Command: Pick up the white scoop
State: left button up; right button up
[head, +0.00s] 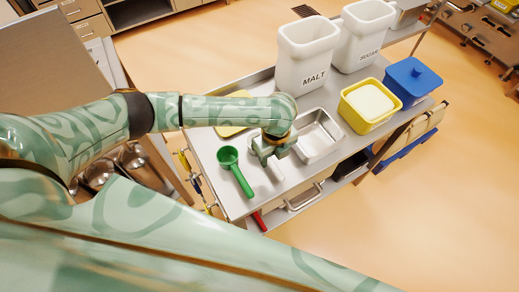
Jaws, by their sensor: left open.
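The white scoop lies on the metal table (213,178). Only a short white part of the scoop (276,172) shows, just below and beside my left gripper (272,155); the rest is hidden behind the gripper and wrist. My left gripper is open and points down over the scoop. I cannot tell whether its fingers touch it. A green scoop (231,162) lies to the left, apart from the gripper, with its handle toward the front edge. My right gripper is not in view.
A metal pan (332,151) sits close to the right of my left gripper. A MALT bin (305,60), a SUGAR bin (364,35), a yellow tub (361,118) and a blue-lidded tub (413,76) stand behind and right. A yellow item (230,131) lies partly under my arm.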

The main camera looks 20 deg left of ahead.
aim_at(272, 164)
pick_arm(q)
notch_tip(272, 164, down, 5)
jog(key=shift+s+f+b, duration=0.15)
jog(key=shift+b, duration=0.75)
grip_shut()
jog(key=shift+r, duration=0.3)
jog(key=r+p, duration=0.1)
jog(key=r, duration=0.1)
jog(key=r+p, duration=0.1)
jog(key=shift+s+a+r, duration=0.2)
jog(key=shift+r, duration=0.2)
jog(key=s+a+r+p, duration=0.3)
jog(key=s+a+r, duration=0.5)
jog(key=s, duration=0.2)
jog(key=shift+s+a+r+p, duration=0.2)
jog(key=shift+a+r+p, duration=0.05)
jog(key=shift+r+p, duration=0.15)
